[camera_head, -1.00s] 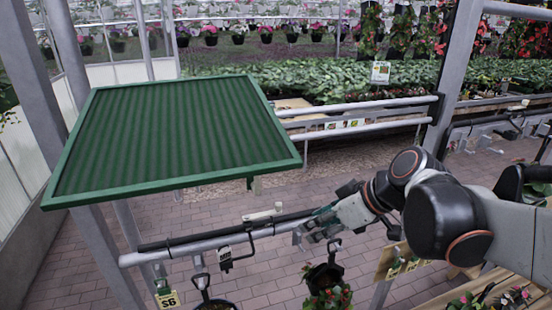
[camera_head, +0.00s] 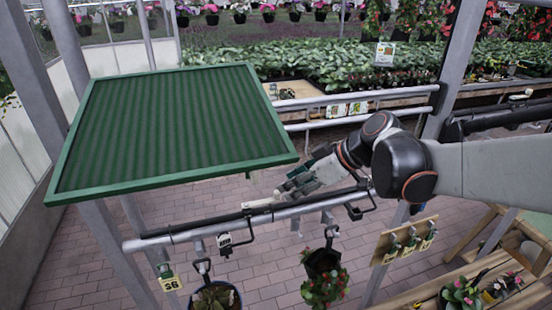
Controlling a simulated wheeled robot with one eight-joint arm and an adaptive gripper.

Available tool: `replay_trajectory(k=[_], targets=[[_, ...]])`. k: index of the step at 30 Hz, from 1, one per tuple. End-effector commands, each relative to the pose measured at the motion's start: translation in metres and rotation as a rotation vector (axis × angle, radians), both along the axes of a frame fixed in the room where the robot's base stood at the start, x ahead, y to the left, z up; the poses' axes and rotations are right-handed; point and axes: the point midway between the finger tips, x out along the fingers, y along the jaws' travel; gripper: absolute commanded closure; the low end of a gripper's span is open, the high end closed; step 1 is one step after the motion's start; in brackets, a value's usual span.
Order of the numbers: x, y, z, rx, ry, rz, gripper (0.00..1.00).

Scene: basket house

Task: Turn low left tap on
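No part is plainly recognisable as a tap. A grey pipe-like rail (camera_head: 190,234) runs below the green ribbed panel (camera_head: 170,125). A small pale lever-like piece (camera_head: 258,204) lies along the rail's top, and a small white-and-black fitting (camera_head: 224,240) hangs from the rail left of it. Either could be a tap part, but I cannot tell. My gripper (camera_head: 291,187) is just above the rail, to the right of the pale piece and close to it. Whether they touch is unclear. The fingers are small and seen side-on, so their opening is not readable.
Hanging pots (camera_head: 322,262) and (camera_head: 215,298) are below the rail. A wooden board with small tools (camera_head: 405,240) and a slatted bench (camera_head: 425,293) stand at the right. Uprights (camera_head: 455,70) frame the space.

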Motion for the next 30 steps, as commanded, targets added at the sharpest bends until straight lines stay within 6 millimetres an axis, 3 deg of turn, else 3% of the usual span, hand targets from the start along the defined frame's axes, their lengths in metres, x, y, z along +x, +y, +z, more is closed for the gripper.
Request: replay_trajectory(k=[3,9,22,27,30], targets=[[0.007,0.014,-0.019,0.0,-0.001,0.002,0.64],[0.016,0.029,-0.034,0.0,0.0,0.001,0.64],[0.019,0.034,-0.038,0.0,0.001,-0.001,0.64],[0.019,0.034,-0.038,0.0,0.001,-0.001,1.0],[0.019,0.034,-0.038,0.0,0.001,-0.001,1.0]])
